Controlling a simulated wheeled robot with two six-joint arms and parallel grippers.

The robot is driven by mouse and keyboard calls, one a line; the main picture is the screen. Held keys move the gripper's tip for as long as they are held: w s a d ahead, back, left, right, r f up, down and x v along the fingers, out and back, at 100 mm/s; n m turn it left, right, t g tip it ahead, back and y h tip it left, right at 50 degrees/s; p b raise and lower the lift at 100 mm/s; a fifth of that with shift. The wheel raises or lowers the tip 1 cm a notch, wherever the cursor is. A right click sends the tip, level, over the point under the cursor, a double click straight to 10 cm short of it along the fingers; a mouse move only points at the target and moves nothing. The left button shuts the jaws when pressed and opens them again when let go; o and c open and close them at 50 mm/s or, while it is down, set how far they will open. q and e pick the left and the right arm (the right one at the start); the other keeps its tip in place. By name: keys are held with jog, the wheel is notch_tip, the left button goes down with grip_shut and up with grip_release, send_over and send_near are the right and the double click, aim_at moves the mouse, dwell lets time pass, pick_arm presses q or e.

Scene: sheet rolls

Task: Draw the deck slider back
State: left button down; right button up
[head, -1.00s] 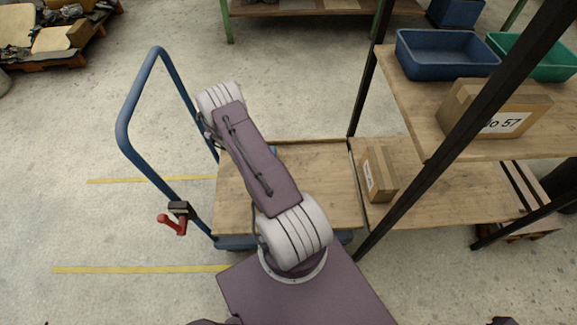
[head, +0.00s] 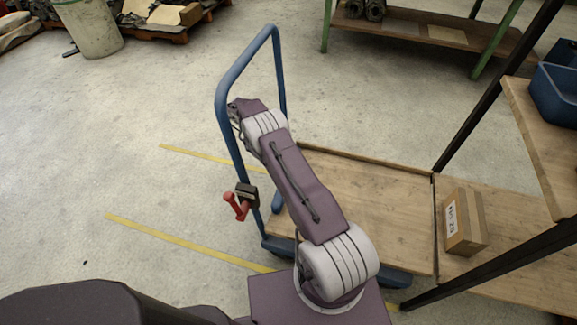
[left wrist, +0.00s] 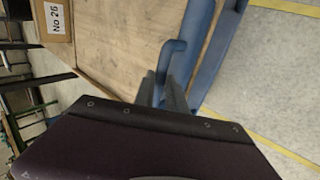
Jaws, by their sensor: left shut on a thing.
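The trolley has a wooden deck (head: 385,205) and a tall blue push handle (head: 222,110). The slider's track is not visible. My right gripper is out of view.
A red lever (head: 237,205) sits on a black clamp on the handle's near post. The deck's right end meets a wooden shelf (head: 520,285) carrying a cardboard box (head: 465,222). Dark posts rise there. Floor left of the trolley is clear, with yellow lines (head: 185,240).

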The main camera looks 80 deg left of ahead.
pick_arm(q)
jog(key=shift+s+a, duration=0.2)
jog(key=c, duration=1.4)
grip_release()
jog(key=shift+s, duration=0.1)
jog(key=shift+o, duration=0.2)
jog(key=w+d+r+p, duration=0.6)
jog(key=w+r, duration=0.4)
jog(key=r, duration=0.1)
jog(key=shift+d+p, duration=0.25)
jog(key=shift+p, duration=0.05)
jog(key=shift+s, duration=0.1)
